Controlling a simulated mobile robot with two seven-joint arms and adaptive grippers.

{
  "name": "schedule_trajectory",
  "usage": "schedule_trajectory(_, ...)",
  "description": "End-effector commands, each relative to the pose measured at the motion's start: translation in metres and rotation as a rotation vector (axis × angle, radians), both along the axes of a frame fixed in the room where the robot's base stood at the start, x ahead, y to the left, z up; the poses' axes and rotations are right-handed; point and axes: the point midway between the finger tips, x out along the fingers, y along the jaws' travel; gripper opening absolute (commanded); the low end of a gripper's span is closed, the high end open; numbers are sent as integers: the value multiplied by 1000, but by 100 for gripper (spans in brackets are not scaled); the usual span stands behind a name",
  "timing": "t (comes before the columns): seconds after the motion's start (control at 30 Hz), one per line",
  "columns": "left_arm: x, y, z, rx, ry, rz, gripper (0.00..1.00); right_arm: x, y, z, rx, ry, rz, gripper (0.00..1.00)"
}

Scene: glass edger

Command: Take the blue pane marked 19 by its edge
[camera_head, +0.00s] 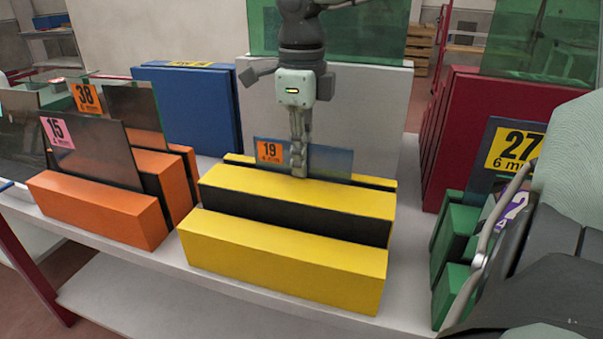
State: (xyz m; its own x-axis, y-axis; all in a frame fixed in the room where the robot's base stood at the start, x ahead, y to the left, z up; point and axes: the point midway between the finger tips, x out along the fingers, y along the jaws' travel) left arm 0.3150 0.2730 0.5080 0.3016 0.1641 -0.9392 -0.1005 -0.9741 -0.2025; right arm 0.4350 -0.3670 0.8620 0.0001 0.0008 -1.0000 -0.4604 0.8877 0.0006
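The blue pane marked 19 (333,161) stands upright in the rear slot of the yellow block rack (290,258), with an orange 19 label on its left part. My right gripper (300,170) points straight down at the pane's middle, its fingers reaching below the top edge and covering part of the face. The fingers show nearly edge-on, as one narrow column in front of the pane. Any finger behind the pane is hidden, so I cannot tell whether they are closed on it. My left gripper is not in view.
Orange blocks (95,208) at left hold dark panes marked 15 (95,150) and 38 (135,104). Behind are a blue slab (190,105) and a pale panel (370,110). Right are a dark red rack (490,110), a pane marked 27 (487,182) and green blocks (450,250).

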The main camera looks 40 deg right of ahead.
Motion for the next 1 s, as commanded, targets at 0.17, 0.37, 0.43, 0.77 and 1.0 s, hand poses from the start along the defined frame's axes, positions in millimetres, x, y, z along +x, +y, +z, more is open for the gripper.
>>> schedule_trajectory(0.17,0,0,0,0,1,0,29,0,0,-2,0,-1,-1,9)
schedule_trajectory(0.37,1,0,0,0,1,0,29,0,0,-2,0,-1,-1,0)
schedule_trajectory(0.43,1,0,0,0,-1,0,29,0,0,-2,0,-1,-1,0)
schedule_trajectory(0.77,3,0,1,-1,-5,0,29,0,0,-1,0,-2,-1,0)
schedule_trajectory(1.0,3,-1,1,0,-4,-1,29,1,0,7,-1,-4,-1,0)
